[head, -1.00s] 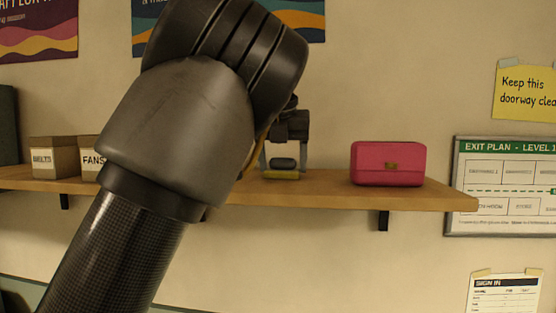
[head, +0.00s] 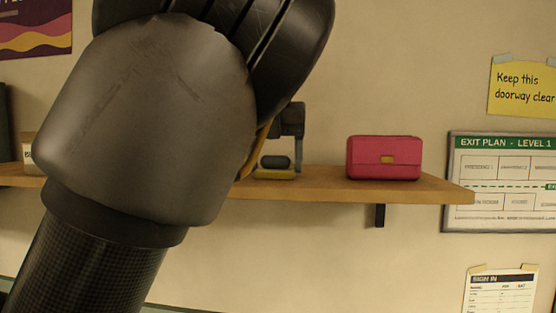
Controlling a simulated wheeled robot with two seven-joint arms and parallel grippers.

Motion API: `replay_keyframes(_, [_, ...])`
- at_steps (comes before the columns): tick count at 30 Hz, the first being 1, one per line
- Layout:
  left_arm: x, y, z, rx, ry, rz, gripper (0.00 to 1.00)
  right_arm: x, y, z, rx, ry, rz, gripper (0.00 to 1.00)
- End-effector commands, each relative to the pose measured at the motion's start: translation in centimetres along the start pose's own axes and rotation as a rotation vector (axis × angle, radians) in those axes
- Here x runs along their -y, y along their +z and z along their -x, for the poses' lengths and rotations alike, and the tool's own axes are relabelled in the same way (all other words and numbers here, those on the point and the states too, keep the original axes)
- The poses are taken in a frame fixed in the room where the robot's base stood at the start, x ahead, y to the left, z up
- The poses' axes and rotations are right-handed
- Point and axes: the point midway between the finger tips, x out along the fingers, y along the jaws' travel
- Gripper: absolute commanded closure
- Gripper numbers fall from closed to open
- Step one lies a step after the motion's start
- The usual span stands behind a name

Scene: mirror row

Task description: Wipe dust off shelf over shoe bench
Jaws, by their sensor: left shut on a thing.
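The wooden shelf (head: 350,187) runs across the wall in the head view. My left arm covers much of its left part. My left gripper (head: 277,157) is just above the shelf, left of a pink bag, partly hidden behind my arm. It is shut on a wiping pad (head: 275,173) with a dark grip and a yellow underside. The pad is at the shelf top and seems to touch it. I cannot make out dust on the visible boards. The shoe bench is not clearly in view. My right gripper is not in view.
A cardboard box (head: 29,155) shows at the left, mostly behind my arm. A dark bracket (head: 380,215) supports the shelf. An exit plan (head: 500,182) hangs at the right.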

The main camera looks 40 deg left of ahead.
Motion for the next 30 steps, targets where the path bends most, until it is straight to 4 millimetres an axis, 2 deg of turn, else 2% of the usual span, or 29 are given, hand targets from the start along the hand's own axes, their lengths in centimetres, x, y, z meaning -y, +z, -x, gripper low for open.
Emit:
replay_keyframes(3, [0.1, -0.7, -0.1, -0.008, 0.0, -0.004, 0.51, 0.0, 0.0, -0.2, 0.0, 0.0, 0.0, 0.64])
replay_keyframes(11, [0.1, -0.9, 0.1, -0.008, 0.0, -0.004, 0.51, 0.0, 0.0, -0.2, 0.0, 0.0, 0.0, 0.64])
replay_keyframes(22, [0.2, -3.5, 1.3, -0.008, 0.001, -0.008, 0.53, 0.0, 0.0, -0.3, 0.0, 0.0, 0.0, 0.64])
replay_keyframes(30, [0.2, -3.6, 1.5, -0.006, 0.001, -0.008, 0.54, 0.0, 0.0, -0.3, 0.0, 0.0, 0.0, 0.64])
